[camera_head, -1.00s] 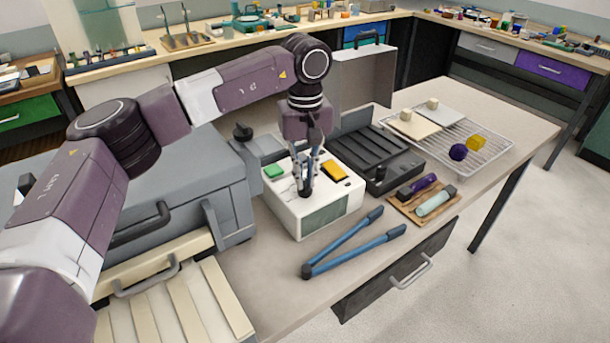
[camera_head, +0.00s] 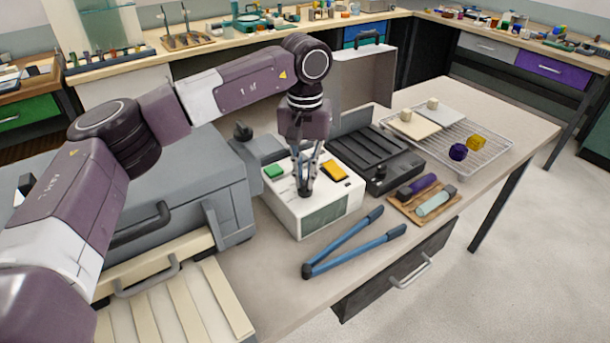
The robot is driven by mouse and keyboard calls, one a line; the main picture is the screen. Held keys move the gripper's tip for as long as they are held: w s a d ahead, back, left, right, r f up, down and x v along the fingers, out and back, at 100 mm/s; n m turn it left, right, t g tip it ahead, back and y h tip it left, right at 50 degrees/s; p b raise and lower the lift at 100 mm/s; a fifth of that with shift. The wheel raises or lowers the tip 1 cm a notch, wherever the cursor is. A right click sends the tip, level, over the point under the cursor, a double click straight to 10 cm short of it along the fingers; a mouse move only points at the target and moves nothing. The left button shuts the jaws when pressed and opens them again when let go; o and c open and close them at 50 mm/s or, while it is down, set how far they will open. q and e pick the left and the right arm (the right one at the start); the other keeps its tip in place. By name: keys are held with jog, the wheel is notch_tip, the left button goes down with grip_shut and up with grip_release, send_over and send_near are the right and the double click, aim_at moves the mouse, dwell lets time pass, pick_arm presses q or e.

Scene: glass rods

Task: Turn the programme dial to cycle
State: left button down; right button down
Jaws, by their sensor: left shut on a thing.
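A white control box (camera_head: 325,215) with a green button (camera_head: 273,171), a yellow button (camera_head: 334,170) and a dark front panel stands on the table. My left gripper (camera_head: 305,190) points straight down onto the box's top, between the two buttons. It is shut on the small dark programme dial (camera_head: 305,193) there, which its fingers mostly hide. Any marks around the dial are too small to read. My right gripper is not in view.
Blue long-handled tongs (camera_head: 345,248) lie in front of the box. A large grey case (camera_head: 185,180) stands left.

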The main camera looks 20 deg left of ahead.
aim_at(305, 181)
pick_arm(q)
jog(key=shift+w+r, duration=0.15)
jog(key=shift+r, duration=0.1)
jog(key=c, duration=2.1)
grip_release()
jog(key=shift+o, duration=0.3)
jog(key=shift+f, duration=0.1)
notch_tip(305, 181, up, 12)
